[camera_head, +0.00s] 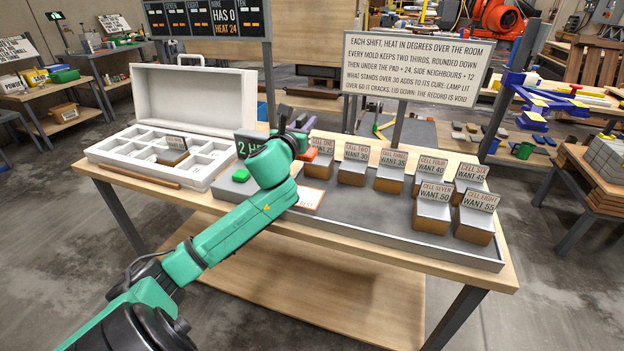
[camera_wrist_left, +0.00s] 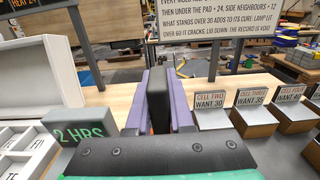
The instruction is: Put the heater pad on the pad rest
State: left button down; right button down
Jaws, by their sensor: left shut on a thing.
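My left gripper (camera_head: 298,128) is over the grey tray, near the cell one block (camera_head: 318,168). In the left wrist view the left gripper (camera_wrist_left: 159,112) has its purple fingers shut on an upright dark slab (camera_wrist_left: 158,92), which seems to be the heater pad or its handle. A small orange piece (camera_head: 307,155) shows just below the gripper in the head view; whether it belongs to the pad is unclear. A pale card with reddish marks (camera_head: 309,197) lies on the tray's left part; I cannot tell if it marks the pad rest. My right gripper is out of view.
Several labelled blocks, such as cell two (camera_head: 356,170) and cell eight (camera_head: 474,222), stand in the grey tray (camera_head: 400,242). An open white case (camera_head: 205,100) stands at left. A small 2 HRS display (camera_wrist_left: 82,136) is beside the gripper; a text sign (camera_head: 420,66) stands behind.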

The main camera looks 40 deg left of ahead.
pick_arm(q)
jog(key=f+b, duration=0.1)
jog(key=f, duration=0.5)
jog(key=f+b, duration=0.1)
jog(key=f, duration=0.6)
jog(key=shift+w+d+f+b, duration=0.1)
jog(key=shift+d+f+b, duration=0.1)
jog(key=shift+b, duration=0.1)
jog(key=shift+r, duration=0.15)
jog(key=c, duration=1.2)
grip_release()
jog(key=shift+f, duration=0.35)
jog(key=o, duration=0.4)
jog(key=shift+r, duration=0.1)
